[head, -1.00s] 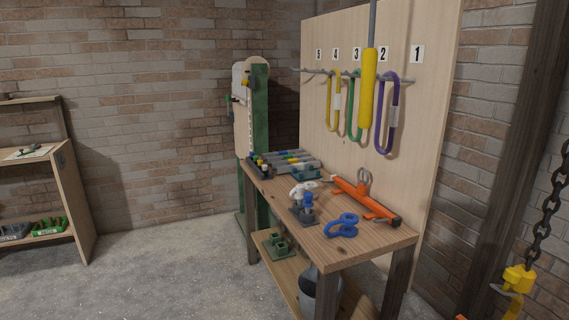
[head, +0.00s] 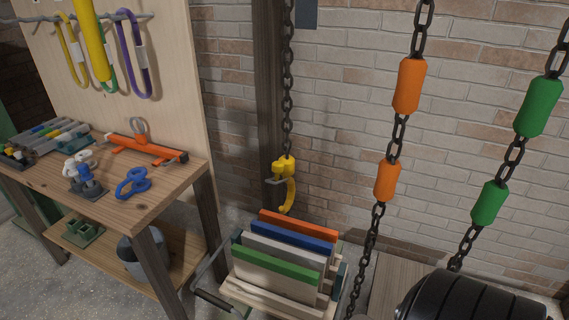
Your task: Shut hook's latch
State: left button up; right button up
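A yellow hook (head: 286,185) hangs at the end of a dark chain (head: 288,75) in the middle of the head view, in front of the brick wall. Its yellow block is on top and its curved part points down. A small grey piece, possibly the latch, sticks out to the left of the block. I cannot tell clearly whether the latch is open. The hook hangs above a rack of coloured boards. Neither of my grippers can be made out in the view.
The rack of coloured boards (head: 275,262) stands below the hook. Chains with orange (head: 408,87) and green (head: 539,106) sleeves hang at the right, near a black ribbed drum (head: 470,298). A wooden workbench (head: 155,194) with tools stands at the left.

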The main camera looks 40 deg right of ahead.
aim_at(277, 166)
jog(key=z, duration=1.35)
